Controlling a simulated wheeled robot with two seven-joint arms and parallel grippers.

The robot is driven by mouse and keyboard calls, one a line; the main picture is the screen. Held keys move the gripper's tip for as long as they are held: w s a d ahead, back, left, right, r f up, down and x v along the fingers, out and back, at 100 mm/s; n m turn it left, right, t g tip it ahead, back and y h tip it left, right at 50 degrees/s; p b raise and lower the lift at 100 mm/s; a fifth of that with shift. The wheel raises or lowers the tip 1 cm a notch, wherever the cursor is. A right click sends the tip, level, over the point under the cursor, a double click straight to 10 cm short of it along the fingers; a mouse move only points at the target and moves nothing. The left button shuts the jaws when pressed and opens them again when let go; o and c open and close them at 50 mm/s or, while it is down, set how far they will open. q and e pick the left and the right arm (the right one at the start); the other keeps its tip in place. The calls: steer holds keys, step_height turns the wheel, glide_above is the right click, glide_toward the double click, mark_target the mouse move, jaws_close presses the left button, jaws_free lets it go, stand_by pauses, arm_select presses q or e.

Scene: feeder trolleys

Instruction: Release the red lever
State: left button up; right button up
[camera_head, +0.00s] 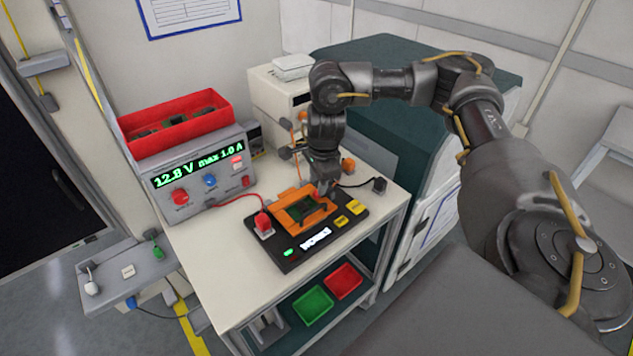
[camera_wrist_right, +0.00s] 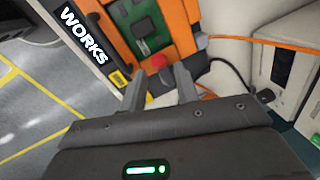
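The red lever's round knob (camera_wrist_right: 158,61) shows in the right wrist view, at the edge of the orange frame (camera_wrist_right: 178,28). My right gripper (camera_wrist_right: 160,72) is open, with its two fingers on either side of the knob and gaps showing between; contact is not clear. In the head view my right gripper (camera_head: 325,188) points down over the back right of the orange frame (camera_head: 283,214), mostly covering the lever. The frame holds a green board (camera_head: 302,207) and sits on a black fixture (camera_head: 285,262). My left gripper is not in view.
A power supply (camera_head: 205,175) reading 12.8 V stands at the left, with a red bin (camera_head: 180,138) on top. Green (camera_head: 313,305) and red (camera_head: 343,281) trays sit below the table (camera_head: 215,270).

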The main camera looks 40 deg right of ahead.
steer(key=shift+f, duration=0.85)
steer(key=shift+w+f, duration=0.1)
steer(key=shift+f, duration=0.7)
steer(key=shift+w+f+p, duration=0.15)
steer(key=shift+f+p, duration=0.15)
steer(key=shift+f, duration=0.1)
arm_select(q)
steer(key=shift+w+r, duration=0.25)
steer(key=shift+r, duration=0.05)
